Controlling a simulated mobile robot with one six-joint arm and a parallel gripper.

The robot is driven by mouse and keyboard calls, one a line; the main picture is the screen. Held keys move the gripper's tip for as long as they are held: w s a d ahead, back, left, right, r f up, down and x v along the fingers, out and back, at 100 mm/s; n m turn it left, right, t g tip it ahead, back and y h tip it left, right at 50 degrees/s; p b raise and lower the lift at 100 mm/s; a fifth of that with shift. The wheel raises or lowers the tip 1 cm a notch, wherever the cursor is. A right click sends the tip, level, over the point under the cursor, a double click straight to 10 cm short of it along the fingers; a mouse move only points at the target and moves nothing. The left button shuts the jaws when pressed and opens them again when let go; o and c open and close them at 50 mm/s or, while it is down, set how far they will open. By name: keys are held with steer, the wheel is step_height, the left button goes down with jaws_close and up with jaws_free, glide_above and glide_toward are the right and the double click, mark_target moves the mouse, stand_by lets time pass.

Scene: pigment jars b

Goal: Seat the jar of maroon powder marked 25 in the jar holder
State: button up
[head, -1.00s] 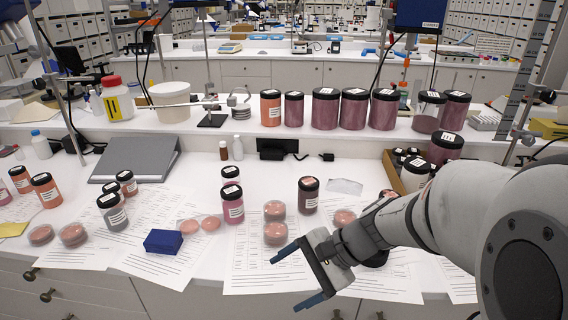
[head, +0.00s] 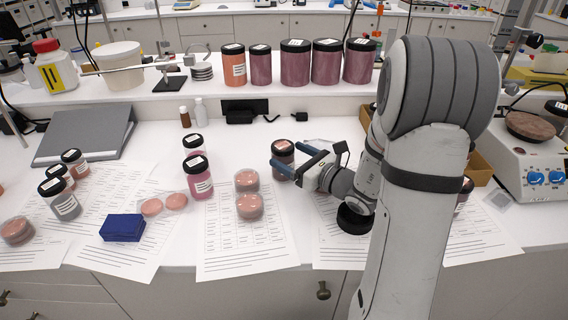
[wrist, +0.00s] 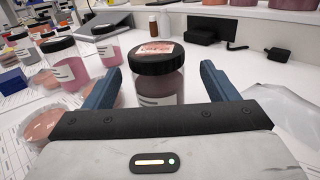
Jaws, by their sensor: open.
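A dark-lidded jar of maroon-brown powder (head: 283,167) stands upright on the bench. In the wrist view this jar (wrist: 160,86) is between the two blue fingers, with a white label on its side and another on its lid; I cannot read its number. My gripper (head: 287,152) is open around the jar, with a visible gap on each side in the wrist view. One finger partly covers the jar in the head view.
Petri dishes (head: 249,206) and a pink jar (head: 198,178) stand left of the jar. A row of large jars (head: 295,63) lines the shelf behind. A blue box (head: 122,228) lies on papers.

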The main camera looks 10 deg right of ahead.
mark_target(278, 149)
steer(key=x, duration=0.4)
steer(key=shift+w+a+r+p, duration=0.15)
steer(key=shift+w+a+p, duration=0.1)
steer(key=shift+a+p, duration=0.05)
steer(key=shift+c, duration=0.6)
steer(key=c, duration=1)
